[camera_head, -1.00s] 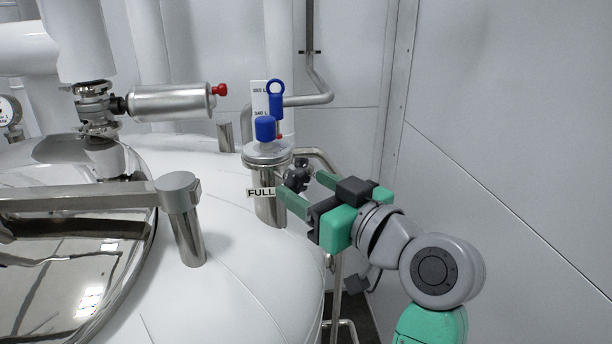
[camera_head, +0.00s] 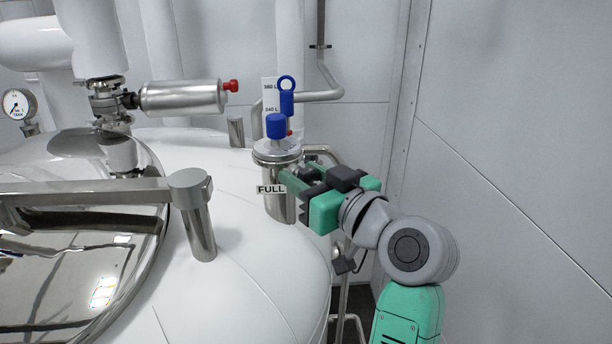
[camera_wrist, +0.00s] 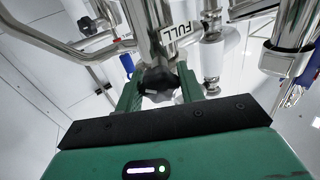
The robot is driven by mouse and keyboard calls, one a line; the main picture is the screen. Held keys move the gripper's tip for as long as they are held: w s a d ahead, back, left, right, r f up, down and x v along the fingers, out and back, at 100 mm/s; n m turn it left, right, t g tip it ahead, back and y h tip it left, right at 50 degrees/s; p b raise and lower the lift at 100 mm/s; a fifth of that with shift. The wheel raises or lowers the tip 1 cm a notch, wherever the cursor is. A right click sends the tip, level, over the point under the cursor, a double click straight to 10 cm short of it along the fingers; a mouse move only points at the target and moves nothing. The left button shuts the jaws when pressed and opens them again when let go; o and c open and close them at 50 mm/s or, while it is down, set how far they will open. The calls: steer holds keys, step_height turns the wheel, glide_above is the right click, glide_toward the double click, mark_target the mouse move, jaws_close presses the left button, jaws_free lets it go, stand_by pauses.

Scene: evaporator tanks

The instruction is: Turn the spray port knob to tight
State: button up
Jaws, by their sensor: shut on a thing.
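The spray port (camera_head: 278,205) is a steel cylinder with a clamped lid and a FULL label, standing on the white tank. Its black lobed knob (camera_wrist: 158,82) sits between the two green fingers in the wrist view. My gripper (camera_head: 297,177) reaches it from the right and is shut on the knob; it also shows in the wrist view (camera_wrist: 160,88). In the head view the gripper mostly hides the knob. I cannot read a tight mark or the knob's turn angle.
A blue cap (camera_head: 276,126) and a blue ring-topped tag (camera_head: 287,97) stand above the port. A steel post with a bar (camera_head: 197,220) stands left of it. A bent pipe (camera_head: 330,93) runs behind, near the white wall (camera_head: 510,130).

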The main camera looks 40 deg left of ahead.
steer(key=m+p, duration=0.2)
steer(key=m, duration=0.1)
steer(key=m+p, duration=0.2)
steer(key=m, duration=0.1)
steer(key=shift+r+m, duration=0.2)
steer(key=shift+m, duration=0.1)
steer(key=m+p, duration=0.4)
steer(key=shift+m, duration=0.3)
steer(key=m+p, duration=0.2)
steer(key=m, duration=0.1)
steer(key=shift+f+m, duration=0.1)
steer(key=shift+m, duration=0.2)
steer(key=m+p, duration=0.1)
steer(key=m, duration=0.2)
steer(key=shift+f+m, duration=0.1)
steer(key=shift+m, duration=0.2)
steer(key=m, duration=0.3)
steer(key=shift+m, duration=0.3)
steer(key=m, duration=0.3)
steer(key=shift+m, duration=0.3)
steer(key=shift+f+m, duration=0.1)
steer(key=shift+m, duration=1.7)
